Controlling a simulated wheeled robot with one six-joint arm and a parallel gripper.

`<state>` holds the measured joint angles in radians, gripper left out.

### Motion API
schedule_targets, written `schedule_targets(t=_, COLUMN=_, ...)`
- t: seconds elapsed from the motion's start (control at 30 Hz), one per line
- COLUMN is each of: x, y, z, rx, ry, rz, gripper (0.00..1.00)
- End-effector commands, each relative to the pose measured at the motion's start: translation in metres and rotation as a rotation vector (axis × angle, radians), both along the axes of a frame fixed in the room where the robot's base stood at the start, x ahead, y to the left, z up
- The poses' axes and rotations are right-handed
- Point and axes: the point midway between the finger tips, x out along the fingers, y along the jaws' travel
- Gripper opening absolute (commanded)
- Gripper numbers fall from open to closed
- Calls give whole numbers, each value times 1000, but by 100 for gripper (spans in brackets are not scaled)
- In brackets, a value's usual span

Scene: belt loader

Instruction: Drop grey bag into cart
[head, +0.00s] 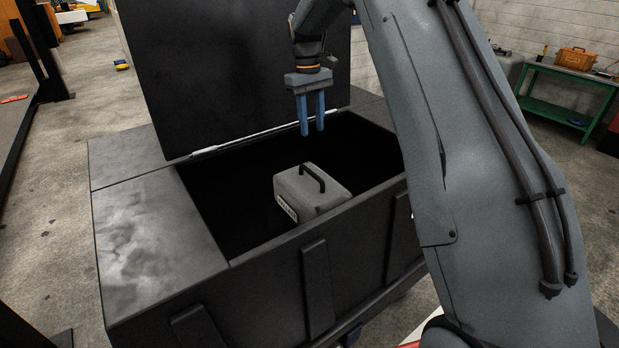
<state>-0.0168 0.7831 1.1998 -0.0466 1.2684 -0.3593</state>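The grey bag (325,199) is a boxy case with a black top handle and a pale label on one side. In the head view it shows within the opening of the black cart (150,230), close behind the front wall. Its underside is not clear to see, so I cannot tell whether it rests on the cart's floor. My gripper (313,131) points down above the far part of the opening. Its two blue fingers are a little apart with nothing between them. The bag is below and apart from the fingertips.
The cart's black lid (220,70) stands raised behind the opening. A green workbench (565,95) with an orange toolbox (575,58) stands at the back right. Concrete floor (65,170) is clear left of the cart. My grey arm covers much of the right side.

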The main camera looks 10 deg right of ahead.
Motion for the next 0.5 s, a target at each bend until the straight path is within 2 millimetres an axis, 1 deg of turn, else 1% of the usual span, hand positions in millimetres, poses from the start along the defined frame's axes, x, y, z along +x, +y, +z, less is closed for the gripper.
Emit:
schedule_targets(t=0.17, x=-1, y=0, z=-4, rx=0, ry=7, rz=0, gripper=34)
schedule_targets(t=0.27, x=-1, y=0, z=-2, rx=0, ry=4, rz=0, gripper=34)
schedule_targets(t=0.37, x=2, y=1, z=8, rx=1, ry=1, rz=0, gripper=34)
schedule_targets(t=0.5, x=5, y=2, z=29, rx=0, ry=-1, rz=0, gripper=34)
